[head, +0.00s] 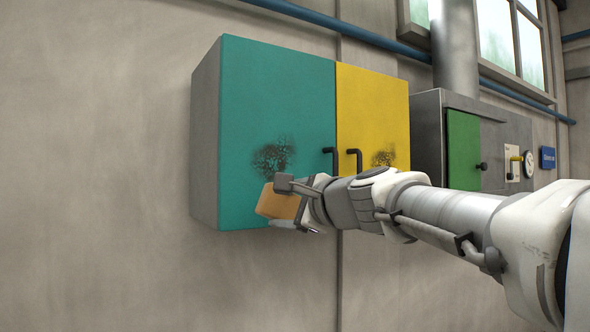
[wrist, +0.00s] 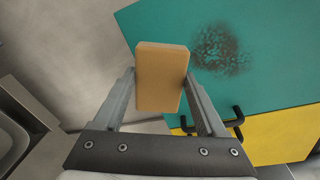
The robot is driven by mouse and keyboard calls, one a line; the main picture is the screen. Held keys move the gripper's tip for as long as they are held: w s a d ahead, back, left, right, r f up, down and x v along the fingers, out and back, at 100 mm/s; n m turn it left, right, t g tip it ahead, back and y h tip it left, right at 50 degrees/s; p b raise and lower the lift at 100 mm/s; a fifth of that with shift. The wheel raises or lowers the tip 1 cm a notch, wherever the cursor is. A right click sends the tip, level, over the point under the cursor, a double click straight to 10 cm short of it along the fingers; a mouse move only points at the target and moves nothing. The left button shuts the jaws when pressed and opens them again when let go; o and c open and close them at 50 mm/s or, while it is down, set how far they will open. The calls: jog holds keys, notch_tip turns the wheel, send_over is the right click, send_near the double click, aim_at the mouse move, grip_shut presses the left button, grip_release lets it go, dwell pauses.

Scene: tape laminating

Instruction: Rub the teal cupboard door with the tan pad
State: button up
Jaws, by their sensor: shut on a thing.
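The teal cupboard door (head: 275,90) is on the left half of a wall cupboard and is shut. It has a dark smudge (head: 273,157) on its lower middle and a black handle (head: 331,160) at its right edge. My gripper (head: 283,203) is shut on the tan pad (head: 272,204), in front of the door's lower part and just below the smudge. In the wrist view the pad (wrist: 161,78) sits between both fingers, with the smudge (wrist: 219,49) up and to its right. I cannot tell whether the pad touches the door.
The yellow door (head: 372,105) beside it has its own handle (head: 354,160) and a dark smudge (head: 384,157) partly behind my arm. A grey unit with a green door (head: 463,150) stands to the right. The wall at left is clear.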

jog(key=y, duration=0.1)
send_near(248, 164)
jog(key=s, duration=0.2)
jog(key=shift+t, duration=0.4)
jog(key=shift+w+d+f+p+x, duration=0.15)
jog(key=shift+p+x, duration=0.45)
jog(key=shift+x, duration=0.85)
jog(key=shift+w+d+f+p+x, duration=0.15)
jog(key=shift+p+x, duration=0.4)
jog(key=shift+x, duration=0.9)
jog(key=shift+p+x, duration=0.3)
jog(key=shift+x, duration=0.55)
